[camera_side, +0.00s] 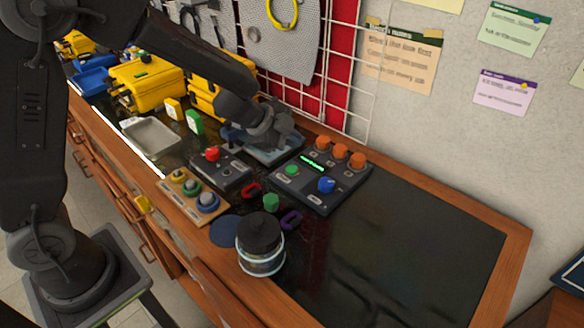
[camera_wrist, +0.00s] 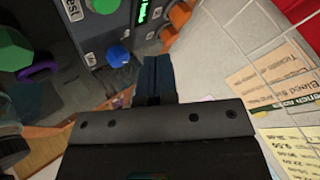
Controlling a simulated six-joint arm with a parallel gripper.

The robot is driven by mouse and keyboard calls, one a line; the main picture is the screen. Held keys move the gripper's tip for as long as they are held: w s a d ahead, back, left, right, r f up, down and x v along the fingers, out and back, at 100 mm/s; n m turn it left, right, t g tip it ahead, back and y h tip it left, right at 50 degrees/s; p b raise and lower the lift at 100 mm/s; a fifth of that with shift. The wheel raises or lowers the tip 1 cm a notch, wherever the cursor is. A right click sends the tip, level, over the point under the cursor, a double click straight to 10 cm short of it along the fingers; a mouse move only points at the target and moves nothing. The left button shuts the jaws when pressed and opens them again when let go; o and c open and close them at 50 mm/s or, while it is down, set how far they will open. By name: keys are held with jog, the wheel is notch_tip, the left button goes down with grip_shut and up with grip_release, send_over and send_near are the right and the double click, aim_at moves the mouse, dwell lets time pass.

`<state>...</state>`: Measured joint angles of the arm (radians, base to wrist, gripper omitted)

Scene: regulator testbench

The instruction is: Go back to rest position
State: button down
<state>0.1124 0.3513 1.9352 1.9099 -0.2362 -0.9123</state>
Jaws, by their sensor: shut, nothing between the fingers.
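My gripper (camera_side: 285,132) is above the back part of the workbench, beside and behind the dark regulator box (camera_side: 318,203). In the wrist view its two dark fingers (camera_wrist: 153,78) are together with nothing between them. The box carries a lit green display (camera_side: 315,161), a blue knob (camera_side: 326,185), a green knob (camera_side: 292,170) and several orange knobs (camera_side: 340,151) along its back. In the wrist view the box (camera_wrist: 92,18) shows tilted at the top, beyond the fingertips. The fingertips themselves are hard to make out in the side view.
Left of the box are a red-button box (camera_side: 232,175), a wooden knob board (camera_side: 170,207) and a metal tray (camera_side: 152,134). A lidded jar (camera_side: 260,258) stands near the front edge. Yellow cases (camera_side: 148,85) and a white wire grid (camera_side: 345,70) are behind. The right bench top is clear.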

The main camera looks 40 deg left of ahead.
jog(key=shift+a+r, duration=0.1)
jog(key=shift+r, duration=0.25)
jog(key=s+a+r+n+t+y, duration=0.3)
jog(key=s+a+r+n+y, duration=0.4)
jog(key=r, duration=0.4)
jog(key=s+d+n+g+h, duration=0.1)
jog(key=s+d+n+g, duration=0.1)
jog(key=s, duration=0.8)
jog(key=s+d+n+g+h, duration=0.2)
jog(key=s+n+g, duration=0.1)
jog(key=s, duration=0.7)
jog(key=shift+s+d+r+n+g, duration=0.25)
jog(key=shift+r+n+g, duration=0.15)
jog(key=shift+n, duration=0.5)
jog(key=c, duration=1.8)
grip_release()
jog(key=shift+c, duration=0.2)
